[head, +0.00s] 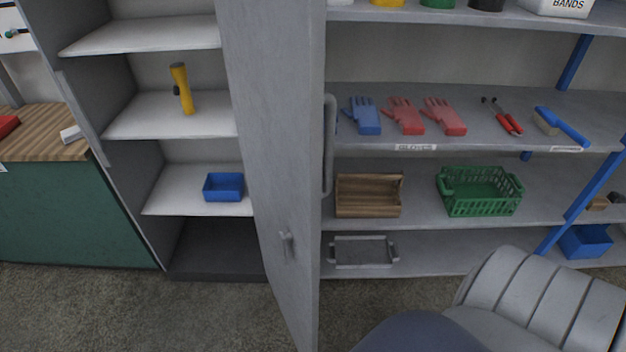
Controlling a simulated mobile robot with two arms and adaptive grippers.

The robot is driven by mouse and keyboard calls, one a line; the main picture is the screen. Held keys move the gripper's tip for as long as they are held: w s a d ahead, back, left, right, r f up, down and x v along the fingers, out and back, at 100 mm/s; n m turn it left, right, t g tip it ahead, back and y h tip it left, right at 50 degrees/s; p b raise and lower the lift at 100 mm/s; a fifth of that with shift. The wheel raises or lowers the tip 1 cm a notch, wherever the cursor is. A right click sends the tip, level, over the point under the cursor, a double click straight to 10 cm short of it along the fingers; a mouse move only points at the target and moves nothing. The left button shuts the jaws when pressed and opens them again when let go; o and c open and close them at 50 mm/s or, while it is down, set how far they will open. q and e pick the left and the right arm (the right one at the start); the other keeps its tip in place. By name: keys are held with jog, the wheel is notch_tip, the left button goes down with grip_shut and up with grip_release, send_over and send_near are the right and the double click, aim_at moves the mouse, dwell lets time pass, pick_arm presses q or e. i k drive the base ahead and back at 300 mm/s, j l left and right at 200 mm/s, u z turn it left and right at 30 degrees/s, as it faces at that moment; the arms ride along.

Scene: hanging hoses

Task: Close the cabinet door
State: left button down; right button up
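The tall grey cabinet (205,262) stands at the left of the head view with its shelves exposed. Its grey door (272,150) stands wide open, swung out towards me and seen nearly edge-on. A long bar handle (329,145) is on the door's right side, and a small latch (286,245) is on its inner face lower down. Inside the cabinet, a yellow flashlight (182,90) stands on one shelf and a blue bin (223,187) on the shelf below. Neither of my grippers shows in the head view.
Right of the door, an open shelf unit (440,180) holds gloves (405,116), a wooden crate (369,195), a green basket (478,190) and a grey tray (363,252). A green workbench (70,215) stands left. Carpet (150,315) is clear before the cabinet.

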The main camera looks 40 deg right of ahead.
aim_at(274, 51)
jog(key=l, duration=0.75)
jog(key=k+l+u, duration=0.1)
jog(key=l, duration=0.65)
jog(key=k+l, duration=0.1)
jog(key=l, duration=0.6)
jog(key=u, duration=0.05)
